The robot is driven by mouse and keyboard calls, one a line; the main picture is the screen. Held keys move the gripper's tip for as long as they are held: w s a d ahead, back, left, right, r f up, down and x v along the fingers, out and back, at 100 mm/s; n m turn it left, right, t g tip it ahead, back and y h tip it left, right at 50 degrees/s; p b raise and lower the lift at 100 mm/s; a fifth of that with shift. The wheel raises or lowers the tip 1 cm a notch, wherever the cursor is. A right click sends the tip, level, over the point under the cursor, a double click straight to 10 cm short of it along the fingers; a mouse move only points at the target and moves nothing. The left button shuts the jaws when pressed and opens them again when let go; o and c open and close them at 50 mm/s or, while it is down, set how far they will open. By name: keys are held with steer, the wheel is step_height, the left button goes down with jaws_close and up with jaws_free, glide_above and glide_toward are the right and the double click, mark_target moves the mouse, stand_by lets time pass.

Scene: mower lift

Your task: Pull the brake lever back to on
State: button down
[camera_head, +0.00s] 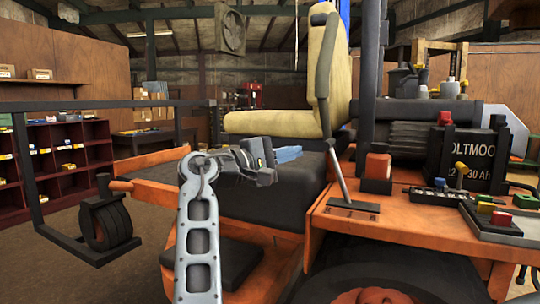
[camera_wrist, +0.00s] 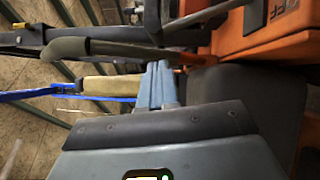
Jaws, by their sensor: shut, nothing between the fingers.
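The brake lever (camera_head: 340,175) has a thin silver shaft leaning a little left from a dark slotted plate (camera_head: 346,203) on the orange deck. Above the shaft runs a long curved dark olive piece (camera_head: 325,60), in front of the seat back; it looks like the lever's grip. My gripper (camera_head: 297,153) points right, left of the lever shaft and over the dark floor of the mower. Its blue-grey fingers are together and empty, and they show in the wrist view (camera_wrist: 157,85) too. I cannot tell its distance in depth from the lever. A curved olive bar (camera_wrist: 100,48) crosses the wrist view beside the fingertips.
The yellow seat (camera_head: 270,122) stands behind my gripper. A red block (camera_head: 378,166) and a black battery (camera_head: 465,155) are right of the lever. A tray of coloured blocks (camera_head: 495,222) lies on the orange deck. A dark rail (camera_head: 100,108) runs at left.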

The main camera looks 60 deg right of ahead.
steer(key=shift+s+d+r, duration=0.2)
steer(key=shift+s, duration=0.65)
steer(key=shift+s+d+r, duration=0.15)
steer(key=shift+s, duration=0.7)
steer(key=shift+r+p, duration=0.1)
steer(key=shift+p, duration=0.2)
